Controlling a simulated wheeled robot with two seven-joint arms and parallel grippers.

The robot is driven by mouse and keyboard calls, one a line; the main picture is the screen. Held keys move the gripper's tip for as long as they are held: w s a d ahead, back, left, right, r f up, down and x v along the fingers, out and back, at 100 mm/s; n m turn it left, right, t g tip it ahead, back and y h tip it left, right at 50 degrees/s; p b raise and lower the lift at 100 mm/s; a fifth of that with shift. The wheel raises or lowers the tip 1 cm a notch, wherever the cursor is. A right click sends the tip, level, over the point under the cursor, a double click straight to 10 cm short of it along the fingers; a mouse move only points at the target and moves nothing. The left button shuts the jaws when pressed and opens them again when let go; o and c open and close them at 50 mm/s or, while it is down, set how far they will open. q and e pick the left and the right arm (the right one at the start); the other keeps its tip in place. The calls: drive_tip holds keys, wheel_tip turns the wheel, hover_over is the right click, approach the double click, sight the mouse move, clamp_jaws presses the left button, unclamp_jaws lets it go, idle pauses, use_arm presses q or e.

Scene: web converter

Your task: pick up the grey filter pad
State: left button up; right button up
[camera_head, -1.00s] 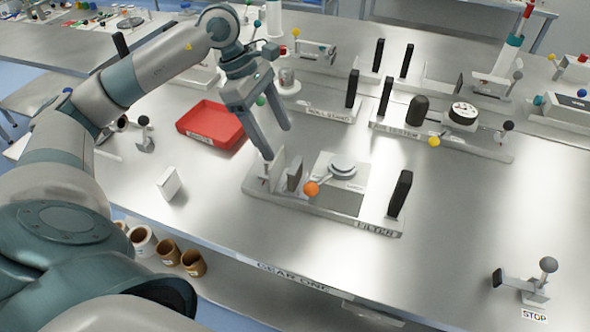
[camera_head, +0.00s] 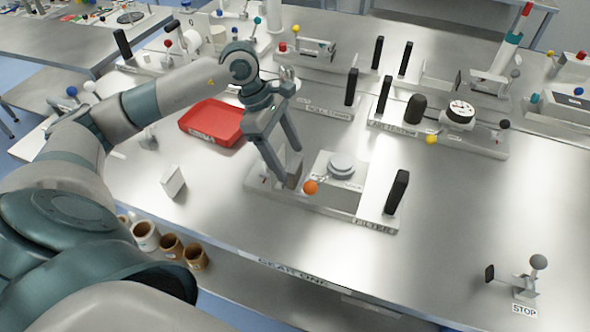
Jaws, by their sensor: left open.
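The grey filter pad (camera_head: 294,173) stands upright as a small dark slab at the left end of the station labelled FILTER (camera_head: 378,217). It is partly hidden by my gripper's fingers. My left gripper (camera_head: 288,164) comes down over it from above and behind, with its fingers apart and nothing seen held. The fingertips are right by the pad, one on the left and one toward the back. I cannot tell whether they touch it. My right gripper does not show.
An orange ball knob (camera_head: 310,187) and a block with a round grey cap (camera_head: 341,166) stand just right of the pad. A black upright plate (camera_head: 397,191) is at the station's right end. A red tray (camera_head: 213,124) and a white block (camera_head: 173,182) lie to the left.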

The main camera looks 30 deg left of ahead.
sight(293, 163)
use_arm(q)
drive_tip(key=shift+d+f+p, duration=0.2)
drive_tip(key=shift+d+p, duration=0.15)
drive_tip(key=shift+p+x, duration=0.6)
drive_tip(key=shift+x, duration=0.45)
drive_tip(key=shift+w+d+f, duration=0.1)
drive_tip(key=shift+d+f, duration=0.15)
drive_tip(key=shift+f, duration=0.45)
drive_tip(key=shift+c, duration=0.3)
drive_tip(key=c, duration=1)
